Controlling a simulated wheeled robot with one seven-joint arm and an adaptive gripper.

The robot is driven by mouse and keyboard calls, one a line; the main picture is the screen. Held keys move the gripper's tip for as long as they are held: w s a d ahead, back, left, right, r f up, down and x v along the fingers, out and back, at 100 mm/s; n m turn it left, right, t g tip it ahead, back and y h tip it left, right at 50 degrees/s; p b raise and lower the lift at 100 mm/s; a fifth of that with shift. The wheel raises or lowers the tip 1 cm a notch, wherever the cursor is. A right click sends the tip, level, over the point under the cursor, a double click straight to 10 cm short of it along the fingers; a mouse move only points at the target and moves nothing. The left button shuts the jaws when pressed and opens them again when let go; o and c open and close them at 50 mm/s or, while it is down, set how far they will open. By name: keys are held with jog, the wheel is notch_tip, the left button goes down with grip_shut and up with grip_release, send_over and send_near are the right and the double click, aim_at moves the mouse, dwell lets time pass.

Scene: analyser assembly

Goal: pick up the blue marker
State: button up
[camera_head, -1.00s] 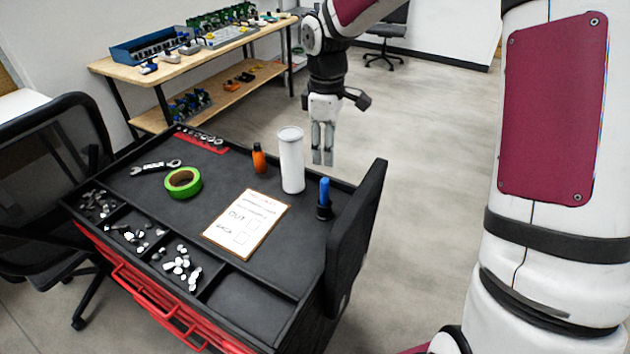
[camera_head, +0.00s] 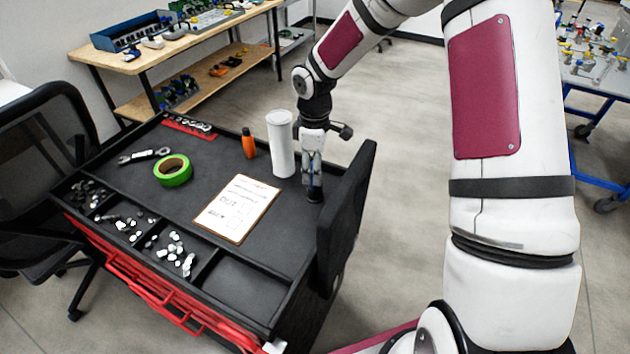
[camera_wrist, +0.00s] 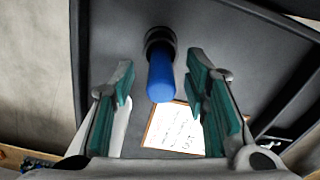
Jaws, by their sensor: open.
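The blue marker (camera_wrist: 161,78) stands upright in a dark round holder (camera_wrist: 158,38) on the black cart top, seen from above in the wrist view. My gripper (camera_wrist: 158,80) is open, with its green-padded fingers on either side of the marker and a gap to each. In the head view my gripper (camera_head: 313,186) points down over the holder (camera_head: 315,195) near the cart's right side. There the fingers hide most or all of the marker.
A white cylinder (camera_head: 281,145) stands close to my gripper on its left, with an orange bottle (camera_head: 249,145) beyond. A clipboard sheet (camera_head: 236,208), green tape (camera_head: 173,170) and a wrench (camera_head: 144,155) lie on the cart. A black upright panel (camera_head: 345,215) rises at the cart's right edge.

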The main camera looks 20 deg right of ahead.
jog(key=shift+f, duration=1.45)
jog(key=shift+c, duration=0.6)
grip_shut()
jog(key=shift+r, duration=0.1)
